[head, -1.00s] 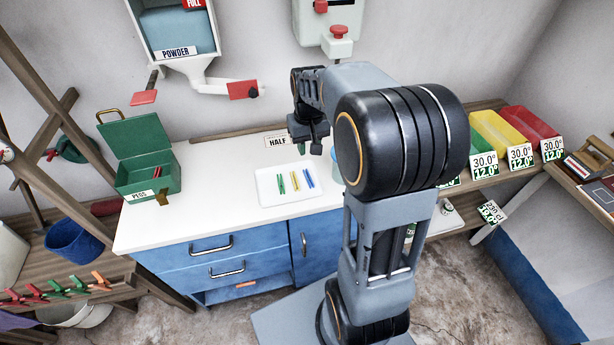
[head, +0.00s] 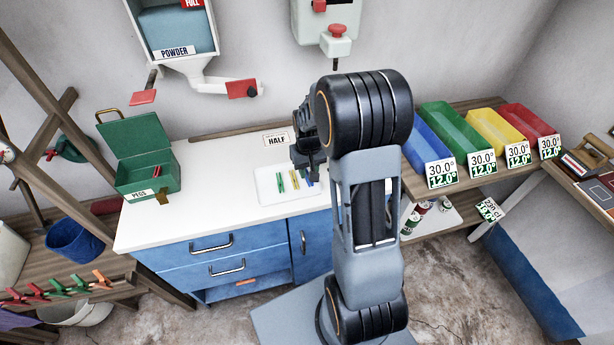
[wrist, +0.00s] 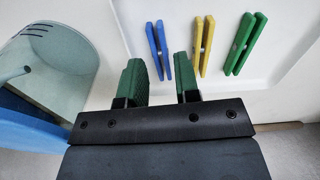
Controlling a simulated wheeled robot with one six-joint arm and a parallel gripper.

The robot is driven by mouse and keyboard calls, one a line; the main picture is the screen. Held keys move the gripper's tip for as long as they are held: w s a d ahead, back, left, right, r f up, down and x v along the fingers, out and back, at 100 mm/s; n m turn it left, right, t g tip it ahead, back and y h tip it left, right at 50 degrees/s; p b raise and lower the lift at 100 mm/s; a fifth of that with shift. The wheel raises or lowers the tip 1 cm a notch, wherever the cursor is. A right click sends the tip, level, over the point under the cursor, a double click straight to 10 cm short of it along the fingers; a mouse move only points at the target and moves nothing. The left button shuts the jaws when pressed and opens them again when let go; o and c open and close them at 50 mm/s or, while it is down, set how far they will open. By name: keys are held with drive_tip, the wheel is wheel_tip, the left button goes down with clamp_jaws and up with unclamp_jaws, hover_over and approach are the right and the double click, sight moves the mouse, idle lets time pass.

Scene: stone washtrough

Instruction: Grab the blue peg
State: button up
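The blue peg (wrist: 159,54) lies on a white tray (wrist: 122,12), beside a yellow peg (wrist: 204,46) and a green peg (wrist: 244,44). In the head view the blue peg (head: 309,178) is partly hidden by my gripper (head: 309,164). In the wrist view my gripper (wrist: 161,82) is open, with two green-padded fingers apart and nothing between them. The blue peg shows just beyond the fingertips, roughly in line with the gap between them. I cannot tell whether the fingers touch the tray.
A clear container (wrist: 45,60) stands left of my gripper in the wrist view. A green peg box (head: 150,180) stands open at the counter's left. Coloured bins (head: 480,140) line the right shelf. The counter (head: 215,205) between box and tray is clear.

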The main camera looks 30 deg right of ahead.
sight(307, 177)
drive_tip(key=shift+f, duration=1.2)
clamp_jaws()
drive_tip(key=shift+r, duration=0.1)
